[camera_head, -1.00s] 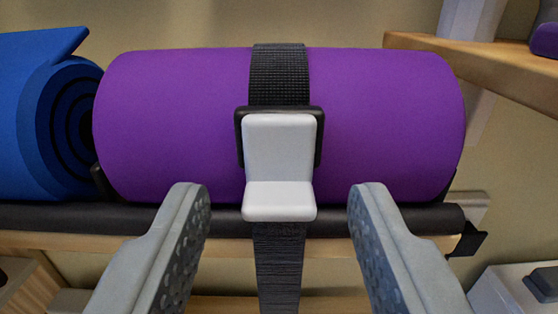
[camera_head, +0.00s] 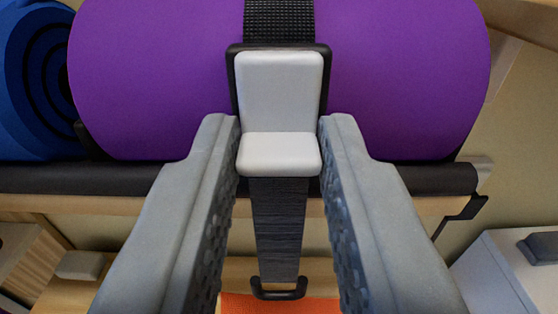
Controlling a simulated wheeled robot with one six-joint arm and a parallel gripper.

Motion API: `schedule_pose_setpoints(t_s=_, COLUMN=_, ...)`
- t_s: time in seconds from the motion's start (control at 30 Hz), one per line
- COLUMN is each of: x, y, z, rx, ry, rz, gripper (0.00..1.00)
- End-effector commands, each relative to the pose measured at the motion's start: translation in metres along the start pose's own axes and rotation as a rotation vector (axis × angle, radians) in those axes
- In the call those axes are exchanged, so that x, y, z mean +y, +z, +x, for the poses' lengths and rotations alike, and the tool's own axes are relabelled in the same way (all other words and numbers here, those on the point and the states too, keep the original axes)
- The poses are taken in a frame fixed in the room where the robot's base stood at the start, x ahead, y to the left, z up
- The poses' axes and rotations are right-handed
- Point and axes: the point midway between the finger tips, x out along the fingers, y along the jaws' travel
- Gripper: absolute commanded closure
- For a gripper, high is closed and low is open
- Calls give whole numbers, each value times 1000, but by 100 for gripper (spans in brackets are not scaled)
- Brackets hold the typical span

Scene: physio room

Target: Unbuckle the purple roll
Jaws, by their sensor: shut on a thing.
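The purple roll (camera_head: 405,75) lies on its side on a dark padded rail, with a black strap (camera_head: 279,22) running over its front. A white buckle lever (camera_head: 280,90) in a black frame sits on the strap at the middle of the roll. My gripper (camera_head: 279,140) is shut on the lever's lower lip, one finger on each side of it. The lever lies flat against its frame, with the lip jutting toward me. Below the lip the strap tail (camera_head: 277,225) hangs between my fingers and ends in a black loop (camera_head: 279,288).
A blue rolled mat (camera_head: 35,85) lies close at the left of the purple roll. The dark padded rail (camera_head: 110,178) runs along below both. A white box (camera_head: 510,270) stands at the lower right. Something orange (camera_head: 275,303) shows at the bottom, below the strap loop.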

Motion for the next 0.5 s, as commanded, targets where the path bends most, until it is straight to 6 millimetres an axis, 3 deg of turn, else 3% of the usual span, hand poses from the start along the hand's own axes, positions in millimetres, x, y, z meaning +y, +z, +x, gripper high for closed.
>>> schedule_pose_setpoints(t_s=0.5, x=0, y=-2, z=-2, rx=-64, ry=0, rz=0, gripper=99)
